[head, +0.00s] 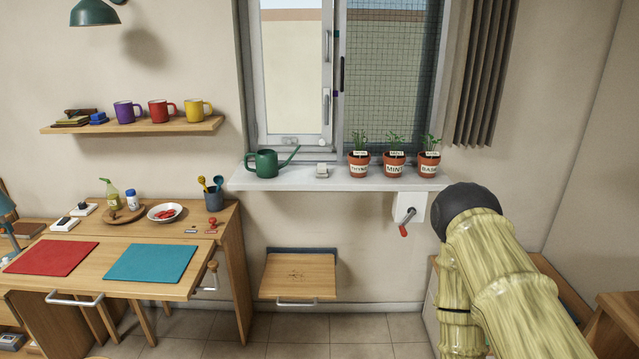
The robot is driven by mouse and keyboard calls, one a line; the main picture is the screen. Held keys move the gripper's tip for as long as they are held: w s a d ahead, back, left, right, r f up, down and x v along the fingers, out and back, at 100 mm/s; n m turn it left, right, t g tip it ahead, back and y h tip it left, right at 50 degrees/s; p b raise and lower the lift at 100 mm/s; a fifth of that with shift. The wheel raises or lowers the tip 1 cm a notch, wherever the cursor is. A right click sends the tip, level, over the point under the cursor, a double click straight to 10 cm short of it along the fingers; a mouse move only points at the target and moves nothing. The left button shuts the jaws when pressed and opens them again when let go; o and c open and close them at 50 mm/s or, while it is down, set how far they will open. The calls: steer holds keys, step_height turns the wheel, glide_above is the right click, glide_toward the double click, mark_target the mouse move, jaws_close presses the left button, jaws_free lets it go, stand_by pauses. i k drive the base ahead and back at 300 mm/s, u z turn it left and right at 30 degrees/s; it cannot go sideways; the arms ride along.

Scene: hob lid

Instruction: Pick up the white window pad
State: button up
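A small white block-like thing (322,171), which looks like the white window pad, sits on the white windowsill (270,182). It is between the green watering can (263,164) and the potted herbs, and is too small to make out in detail. My arm rises at the lower right, to the right of the sill and apart from the pad. My gripper is not in view.
Three labelled herb pots stand on the sill, the nearest to the pad being the thyme pot (359,165). A white box with a red-handled crank (408,215) hangs below the sill's right end. A wooden wall flap (298,275) is lower down. A desk (225,235) stands left.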

mark_target(321, 170)
steer(key=z, duration=0.15)
steer(key=i, duration=1.55)
steer(key=u, duration=0.7)
